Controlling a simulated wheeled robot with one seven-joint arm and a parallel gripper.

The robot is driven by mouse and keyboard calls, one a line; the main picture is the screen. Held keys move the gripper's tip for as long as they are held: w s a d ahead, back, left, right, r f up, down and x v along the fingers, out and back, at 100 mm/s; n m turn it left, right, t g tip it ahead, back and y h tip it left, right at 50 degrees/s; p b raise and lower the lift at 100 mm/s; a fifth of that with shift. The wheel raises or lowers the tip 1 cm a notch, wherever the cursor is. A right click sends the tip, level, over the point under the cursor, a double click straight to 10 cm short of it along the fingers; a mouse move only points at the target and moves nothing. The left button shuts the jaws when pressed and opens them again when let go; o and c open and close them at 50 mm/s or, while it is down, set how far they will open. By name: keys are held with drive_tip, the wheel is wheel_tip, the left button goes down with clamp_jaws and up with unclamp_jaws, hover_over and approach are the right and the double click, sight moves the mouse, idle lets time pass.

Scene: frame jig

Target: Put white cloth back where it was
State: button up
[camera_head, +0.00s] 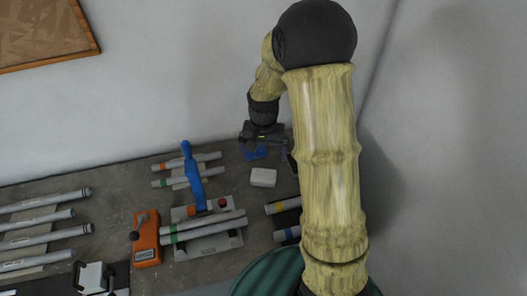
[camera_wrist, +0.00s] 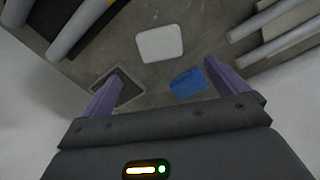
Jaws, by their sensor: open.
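The white cloth (camera_head: 263,177) lies as a small folded pad on the grey bench, right of the blue-handled clamp jig. In the wrist view the white cloth (camera_wrist: 160,44) is flat and beyond my fingertips, apart from them. My gripper (camera_head: 265,149) is above the bench near the wall, behind the cloth. In the wrist view my gripper (camera_wrist: 164,80) is open, with nothing between its purple fingers. A blue item (camera_wrist: 188,82) lies below, near the right finger; it also shows in the head view (camera_head: 254,154). A dark square with a pale rim (camera_wrist: 128,88) lies near the left finger.
The jig with its upright blue handle (camera_head: 193,175) holds grey tubes (camera_head: 203,227). An orange device (camera_head: 147,240) stands to its left. Several tubes (camera_head: 40,215) lie at the far left. More tubes (camera_head: 283,205) lie right of the jig. The wall closes off the back.

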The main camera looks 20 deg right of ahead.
idle(0.3)
drive_tip(key=s+r+n+t, duration=0.2)
drive_tip(key=s+r+n, duration=0.2)
drive_tip(key=s, duration=1)
wheel_tip(320, 180, up, 4)
drive_tip(key=shift+s+f+n+t, duration=0.2)
drive_tip(key=shift+f+n+t, duration=0.05)
drive_tip(key=shift+n+t, duration=0.05)
